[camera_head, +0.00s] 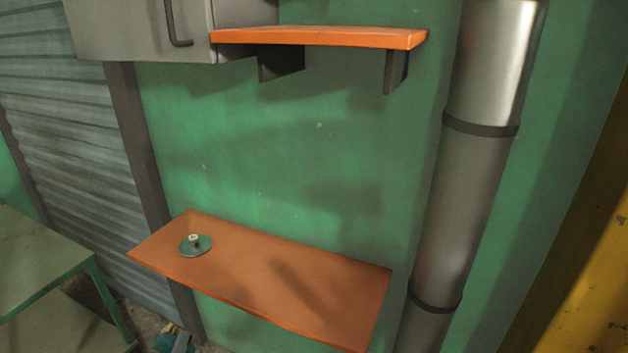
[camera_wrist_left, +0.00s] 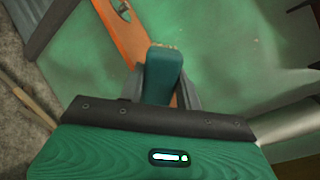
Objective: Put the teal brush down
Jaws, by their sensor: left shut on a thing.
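The teal brush (camera_wrist_left: 163,75) is between the two grey fingers of my left gripper (camera_wrist_left: 164,88) in the left wrist view. The gripper is shut on it, and the brush's tan end points away from the wrist. In the head view my left gripper (camera_head: 178,339) shows small at the bottom edge, below the lower orange shelf (camera_head: 300,285); the brush is hard to make out there. The lower shelf also shows beyond the brush in the left wrist view (camera_wrist_left: 125,37). My right gripper is not in view.
A teal disc with a pale knob (camera_head: 195,246) sits on the lower shelf's left part; the rest of that shelf is clear. An upper orange shelf (camera_head: 320,37) is empty. A metal pipe (camera_head: 455,190) stands at right, and a green table (camera_head: 40,255) at left.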

